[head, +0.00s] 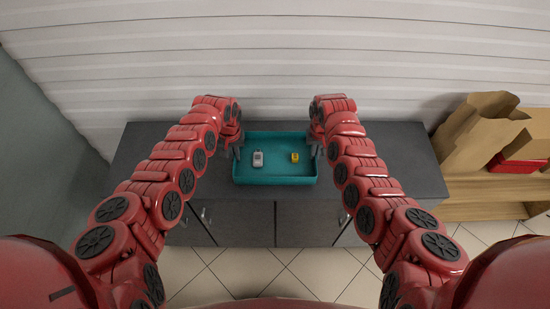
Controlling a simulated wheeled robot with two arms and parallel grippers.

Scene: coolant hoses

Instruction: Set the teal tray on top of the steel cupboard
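The teal tray (275,181) is at the middle of the head view, level, with a small grey-white item (258,159) and a small yellow item (295,157) in it. It is over the dark grey top of a low cupboard (420,178) with doors and handles, which looks like the steel cupboard. I cannot tell whether the tray rests on it or is just above. My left gripper (237,151) is at the tray's left wall and my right gripper (316,149) at its right wall. Their fingers are too small to show whether they are closed on the rim.
A white slatted wall stands behind the cupboard. At the right, a wooden bench (487,195) holds brown paper bags (478,132) and a red item (517,164). The cupboard top looks clear to both sides of the tray. The floor is tiled.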

